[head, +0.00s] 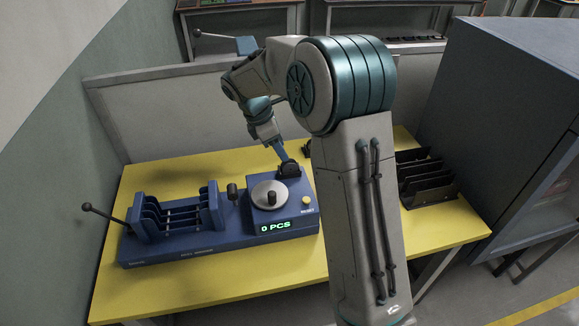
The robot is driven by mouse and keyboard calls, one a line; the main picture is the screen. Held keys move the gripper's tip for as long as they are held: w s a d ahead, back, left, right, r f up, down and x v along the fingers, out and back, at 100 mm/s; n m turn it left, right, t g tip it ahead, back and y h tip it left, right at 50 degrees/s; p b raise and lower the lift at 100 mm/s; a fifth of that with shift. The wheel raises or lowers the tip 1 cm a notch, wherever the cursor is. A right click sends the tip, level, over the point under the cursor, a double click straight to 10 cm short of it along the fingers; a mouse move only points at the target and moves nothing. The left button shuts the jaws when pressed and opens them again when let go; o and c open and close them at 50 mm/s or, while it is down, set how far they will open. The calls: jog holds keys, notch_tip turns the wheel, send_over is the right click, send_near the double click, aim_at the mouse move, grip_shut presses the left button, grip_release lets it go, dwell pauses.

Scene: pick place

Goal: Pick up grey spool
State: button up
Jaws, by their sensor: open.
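A round light grey disc (268,190) with a dark knob at its middle sits on top of the right part of the blue counting machine (225,245). It is the only grey spool-like thing that I can make out, and I cannot tell for sure that it is the spool. My gripper (288,167) points down just behind and slightly right of the disc, over the machine's back edge. It is open, and I see nothing held in it. The fingertips are small and dark here, so contact with the machine cannot be told.
The yellow table (160,290) has free room in front and behind the machine. A lever with a black ball (87,207) sticks out left. A black slotted rack (428,183) stands at right, near a large grey cabinet (500,110). My arm hides the table's middle right.

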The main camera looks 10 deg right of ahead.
aim_at(291, 166)
jog(key=x, duration=0.5)
jog(key=shift+s+f+p, duration=0.2)
jog(key=shift+f+p, duration=0.15)
grip_shut()
